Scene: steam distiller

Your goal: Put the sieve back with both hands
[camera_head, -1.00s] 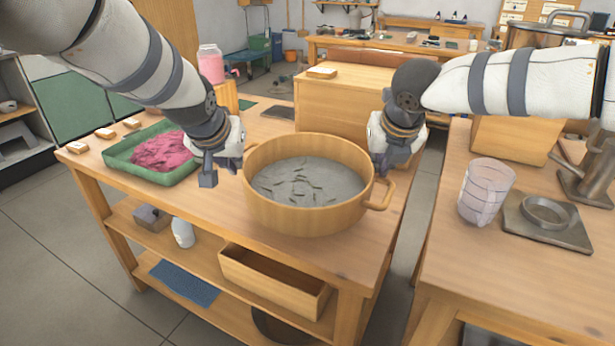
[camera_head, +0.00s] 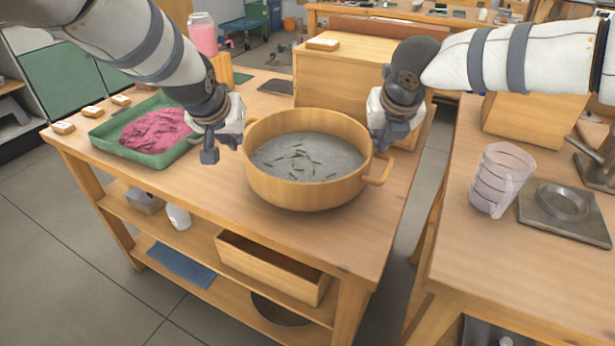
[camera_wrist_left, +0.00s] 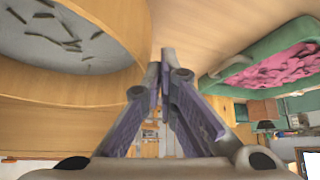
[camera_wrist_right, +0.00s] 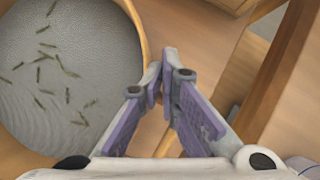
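The sieve (camera_head: 306,193) is a round wooden tub with a grey mesh bottom and small dark green bits scattered on it. It stands on the wooden table, with a handle (camera_head: 379,171) on its right side. My left gripper (camera_head: 210,150) is beside its left rim, apart from it. In the left wrist view its fingers (camera_wrist_left: 167,60) are closed together with nothing between them. My right gripper (camera_head: 384,144) is at the right rim, near the handle. In the right wrist view its fingertips (camera_wrist_right: 166,60) are nearly together and empty, beside the sieve wall (camera_wrist_right: 134,15).
A green tray (camera_head: 180,154) with pink material lies left of the sieve. A wooden box (camera_head: 340,82) stands behind it. A second table (camera_head: 480,255) at right holds a clear measuring jug (camera_head: 500,180) and a metal plate (camera_head: 545,228). The table's front is clear.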

